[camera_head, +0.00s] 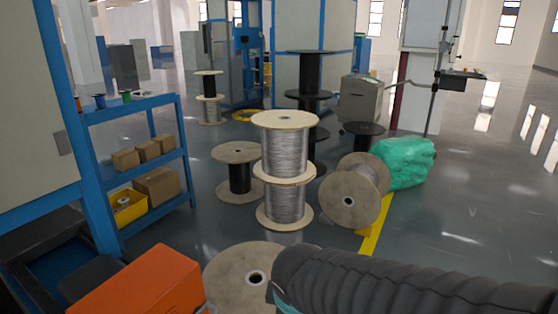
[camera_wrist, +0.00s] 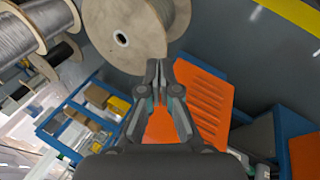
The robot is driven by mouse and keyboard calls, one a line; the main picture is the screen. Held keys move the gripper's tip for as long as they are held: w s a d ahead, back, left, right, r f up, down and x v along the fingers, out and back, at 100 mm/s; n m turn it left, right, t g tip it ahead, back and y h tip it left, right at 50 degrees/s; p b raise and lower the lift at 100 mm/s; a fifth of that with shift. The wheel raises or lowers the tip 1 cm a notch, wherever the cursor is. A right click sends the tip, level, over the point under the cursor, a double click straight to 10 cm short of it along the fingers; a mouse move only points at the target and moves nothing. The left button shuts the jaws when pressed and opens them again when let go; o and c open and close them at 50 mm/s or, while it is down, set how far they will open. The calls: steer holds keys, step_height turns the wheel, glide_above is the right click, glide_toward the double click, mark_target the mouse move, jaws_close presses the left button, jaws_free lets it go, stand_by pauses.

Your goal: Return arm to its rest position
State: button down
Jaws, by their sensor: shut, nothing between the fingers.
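My gripper (camera_wrist: 157,72) shows in the wrist view with its two fingers together and nothing between them. Past its fingertips are a wooden cable spool (camera_wrist: 100,22) and an orange ribbed part (camera_wrist: 205,100). I cannot tell how far the fingers are from either. In the head view the gripper itself is hidden. A dark ribbed sleeve (camera_head: 420,280), which looks like my own arm's cover, fills the lower right.
Two wire spools (camera_head: 284,165) stand stacked, with a tilted spool (camera_head: 355,190) and a green wrapped bundle (camera_head: 404,163) to their right. A blue shelf (camera_head: 150,160) with boxes stands left. An orange block (camera_head: 145,285) is at lower left. Floor at right is clear.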

steer(key=s+d+r+m, duration=0.3)
steer(key=d+m, duration=0.3)
steer(key=m, duration=0.2)
steer(key=s+d+r+m, duration=0.3)
steer(key=s+d+m, duration=0.2)
steer(key=d+m, duration=0.2)
steer(key=shift+s+d+r+m, duration=0.15)
steer(key=shift+d+m, duration=0.1)
steer(key=shift+m, duration=0.15)
